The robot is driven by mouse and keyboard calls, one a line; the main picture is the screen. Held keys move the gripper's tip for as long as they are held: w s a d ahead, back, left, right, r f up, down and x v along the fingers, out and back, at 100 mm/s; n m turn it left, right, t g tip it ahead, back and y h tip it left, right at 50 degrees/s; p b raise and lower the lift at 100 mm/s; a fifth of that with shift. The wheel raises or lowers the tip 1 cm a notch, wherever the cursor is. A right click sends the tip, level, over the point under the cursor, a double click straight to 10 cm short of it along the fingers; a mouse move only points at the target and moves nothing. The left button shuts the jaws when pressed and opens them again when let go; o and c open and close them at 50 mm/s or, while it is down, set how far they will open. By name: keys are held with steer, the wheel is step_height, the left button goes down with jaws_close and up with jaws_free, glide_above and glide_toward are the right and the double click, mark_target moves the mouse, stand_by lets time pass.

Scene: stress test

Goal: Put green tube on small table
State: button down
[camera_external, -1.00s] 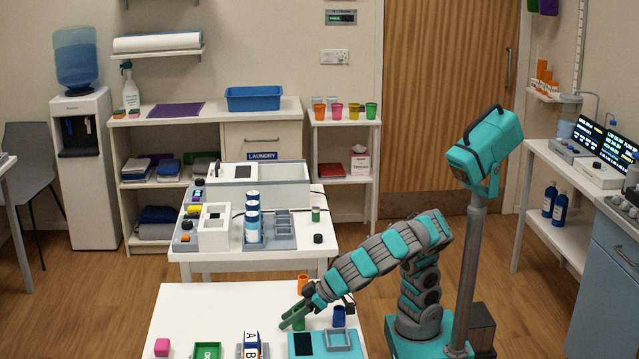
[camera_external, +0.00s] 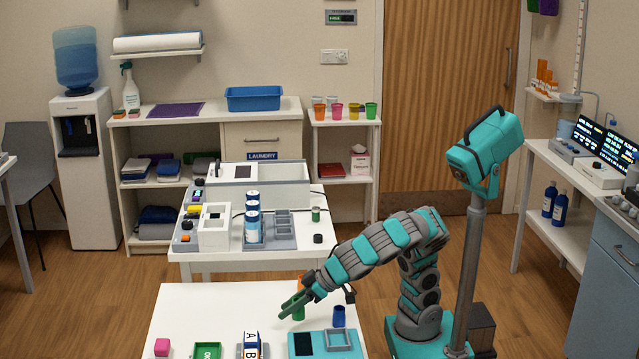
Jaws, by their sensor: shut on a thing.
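My gripper (camera_external: 291,307) is over the near white table, shut on the green tube (camera_external: 299,313). An orange tube (camera_external: 301,281) is just behind my gripper, mostly hidden. A blue tube (camera_external: 339,317) stands to the right of the green one. A small white table (camera_external: 345,122) with a lower shelf stands by the back wall, left of the door, with several coloured cups on top.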

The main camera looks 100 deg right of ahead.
step_height(320, 180, up, 7)
stand_by(0.5)
steer(key=shift+f, duration=0.1)
